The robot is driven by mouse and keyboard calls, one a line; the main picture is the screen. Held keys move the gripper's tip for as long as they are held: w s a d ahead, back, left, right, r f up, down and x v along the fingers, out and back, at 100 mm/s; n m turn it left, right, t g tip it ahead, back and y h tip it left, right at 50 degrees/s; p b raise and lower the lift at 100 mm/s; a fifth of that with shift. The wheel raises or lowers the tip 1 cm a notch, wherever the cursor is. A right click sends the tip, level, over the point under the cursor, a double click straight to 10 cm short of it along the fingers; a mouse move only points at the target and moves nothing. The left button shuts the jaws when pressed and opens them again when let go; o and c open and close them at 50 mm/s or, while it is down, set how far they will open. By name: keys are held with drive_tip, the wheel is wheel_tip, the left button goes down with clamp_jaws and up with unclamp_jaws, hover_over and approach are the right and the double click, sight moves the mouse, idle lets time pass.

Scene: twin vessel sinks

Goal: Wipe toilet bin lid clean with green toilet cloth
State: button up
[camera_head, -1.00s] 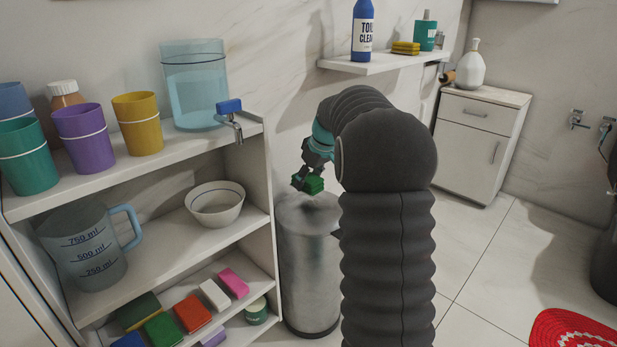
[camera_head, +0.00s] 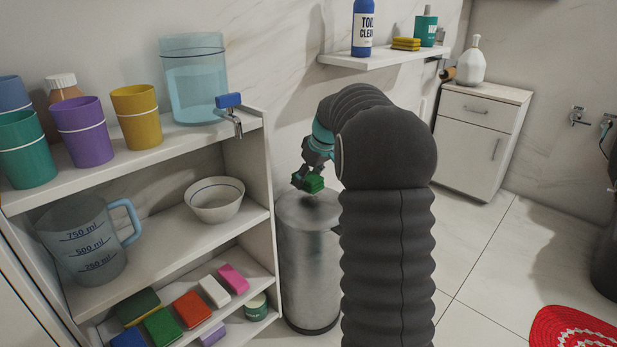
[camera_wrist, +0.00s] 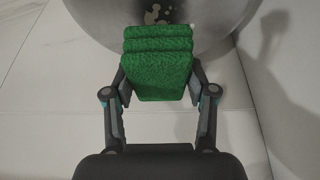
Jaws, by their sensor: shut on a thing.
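My gripper (camera_head: 308,181) is shut on the green cloth (camera_head: 314,184), a small folded block. In the wrist view the cloth (camera_wrist: 158,62) sits between the two fingers, in several stacked folds. The steel toilet bin (camera_head: 309,270) stands on the floor right of the shelf unit. Its round lid (camera_head: 295,211) is just below the cloth; I cannot tell whether they touch. In the wrist view the lid (camera_wrist: 95,18) shows a pale brown blotchy stain (camera_wrist: 155,13) beyond the far edge of the cloth. The lid's right side is hidden behind my arm.
An open shelf unit (camera_head: 262,165) stands close on the left, with cups, a water dispenser (camera_head: 195,85), a bowl (camera_head: 214,203), a jug (camera_head: 82,245) and sponges. A wall shelf (camera_head: 380,58) is behind my arm. A white cabinet (camera_head: 478,140) stands back right.

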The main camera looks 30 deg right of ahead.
sight(318, 190)
drive_tip(key=shift+f+b, duration=0.75)
drive_tip(key=shift+f, duration=0.55)
drive_tip(key=shift+s, duration=0.1)
drive_tip(key=shift+s+d+r+b, duration=0.1)
drive_tip(key=shift+s+d, duration=0.1)
drive_tip(key=shift+s, duration=0.4)
drive_tip(key=shift+s+d+r+b, duration=0.1)
drive_tip(key=shift+s+d, duration=0.1)
drive_tip(key=shift+s, duration=0.35)
drive_tip(key=shift+s+d+b, duration=0.1)
drive_tip(key=shift+s+d, duration=0.1)
drive_tip(key=shift+s, duration=0.4)
drive_tip(key=shift+s+f, duration=0.1)
drive_tip(key=shift+f, duration=0.1)
drive_tip(key=shift+w+a+f+p, duration=0.15)
drive_tip(key=shift+w+p, duration=0.1)
drive_tip(key=shift+w, duration=0.3)
drive_tip(key=shift+w+a+r+p, duration=0.1)
drive_tip(key=shift+w+a+p, duration=0.15)
drive_tip(key=shift+w, duration=0.25)
drive_tip(key=shift+w+a+f+p, duration=0.1)
drive_tip(key=shift+w+p, duration=0.15)
drive_tip(key=shift+w, duration=0.3)
drive_tip(key=shift+w+a+f, duration=0.15)
drive_tip(key=shift+w+f, duration=0.05)
drive_tip(key=shift+w, duration=0.1)
drive_tip(key=shift+c, duration=0.9)
